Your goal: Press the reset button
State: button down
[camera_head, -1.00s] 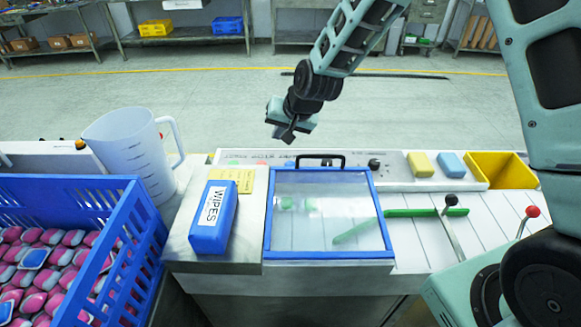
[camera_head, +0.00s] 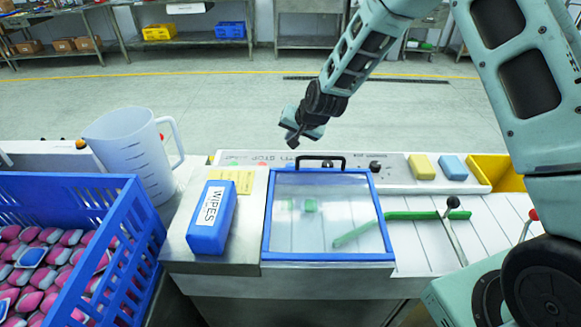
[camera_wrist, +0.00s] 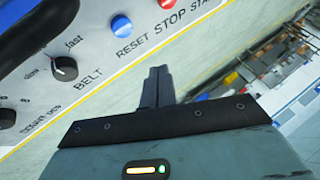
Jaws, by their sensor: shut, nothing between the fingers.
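The blue reset button (camera_wrist: 121,25) is in the wrist view, with the label RESET beside it on the pale control panel (camera_wrist: 100,88). My gripper (camera_wrist: 158,75) is shut and empty, its fingertips apart from the button in that picture, below and to the right of it. In the head view my gripper (camera_head: 292,141) is above the back edge of the machine, near the panel strip (camera_head: 395,172).
A red button (camera_wrist: 167,3) by the STOP label and a belt knob (camera_wrist: 64,68) flank the reset button. A clear-lidded box with a blue frame (camera_head: 268,215) and black handle (camera_head: 320,158) stands in front. A wipes pack (camera_head: 212,218) and measuring jug (camera_head: 130,155) are left.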

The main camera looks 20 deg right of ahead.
aim_at(291, 166)
jog(key=shift+f+b, duration=2.5)
jog(key=shift+f, duration=1.4)
jog(key=shift+f+b, duration=0.3)
jog(key=shift+f, duration=0.15)
jog(key=shift+s+d+f+b, duration=0.1)
jog(key=shift+s+f+b, duration=0.1)
jog(key=shift+f+b, duration=0.25)
jog(key=shift+s+d+f+b, duration=0.1)
jog(key=shift+s+f+b, duration=0.1)
jog(key=shift+f+b, duration=0.25)
jog(key=shift+r, duration=0.15)
jog(key=shift+w+a+r+p, duration=0.1)
jog(key=shift+w+r+p, duration=0.05)
jog(key=shift+r+p, duration=1.05)
jog(key=shift+w+r+p, duration=0.1)
jog(key=shift+r+p, duration=0.6)
jog(key=shift+r, duration=0.85)
jog(key=shift+r, duration=0.15)
